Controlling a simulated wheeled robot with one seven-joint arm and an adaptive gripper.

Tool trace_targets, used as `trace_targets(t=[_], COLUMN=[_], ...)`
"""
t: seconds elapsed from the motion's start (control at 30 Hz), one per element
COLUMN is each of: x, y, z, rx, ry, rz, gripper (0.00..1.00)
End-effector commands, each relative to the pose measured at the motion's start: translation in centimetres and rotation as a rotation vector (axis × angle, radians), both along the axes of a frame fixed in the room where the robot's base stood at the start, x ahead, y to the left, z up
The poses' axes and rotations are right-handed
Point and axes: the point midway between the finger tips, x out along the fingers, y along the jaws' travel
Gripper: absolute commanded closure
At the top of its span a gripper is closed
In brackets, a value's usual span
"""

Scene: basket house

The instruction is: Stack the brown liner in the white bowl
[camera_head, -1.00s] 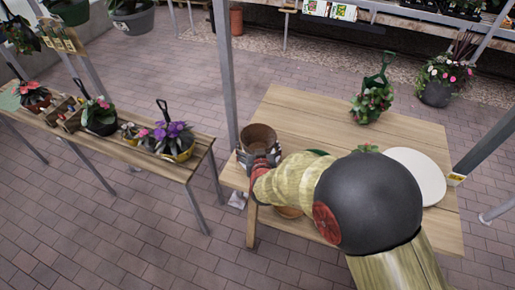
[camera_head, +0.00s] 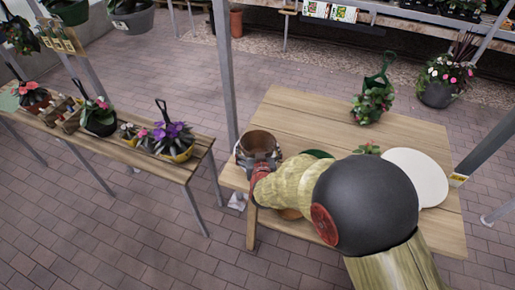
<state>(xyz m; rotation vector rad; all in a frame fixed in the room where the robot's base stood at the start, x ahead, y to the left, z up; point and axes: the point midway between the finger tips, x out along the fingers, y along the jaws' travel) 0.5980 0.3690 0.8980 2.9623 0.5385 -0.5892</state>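The brown liner (camera_head: 261,140), a round open-topped pot shape, is at the left corner of the wooden table. Pale grey-white edges show around its lower sides; I cannot tell whether they belong to the white bowl or to my fingers. My gripper (camera_head: 260,161) is at the near side of the liner, its grey fingers close against it. Whether they grip it is hidden by the wrist. A large white round piece (camera_head: 420,176) lies at the table's right, partly behind my arm; I cannot tell if it is a bowl.
The wooden table (camera_head: 310,125) has clear room at its back middle. A green round item (camera_head: 317,154) is partly hidden by my arm. A metal post (camera_head: 224,70) rises just left of the table.

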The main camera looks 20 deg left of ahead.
Motion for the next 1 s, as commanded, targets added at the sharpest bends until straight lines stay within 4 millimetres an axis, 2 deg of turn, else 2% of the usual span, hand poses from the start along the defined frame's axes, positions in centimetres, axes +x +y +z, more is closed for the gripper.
trace_targets(t=[0.1,0.47,0.67,1.0], x=[0.0,0.0,0.0,-6.1], y=[0.0,0.0,0.0,-2.2], z=[0.0,0.0,1.5,4.3], rx=[0.000,0.000,0.000,0.000], ry=[0.000,0.000,-0.001,-0.001], rz=[0.000,0.000,0.000,0.002], gripper=[0.00,0.00,0.00,0.00])
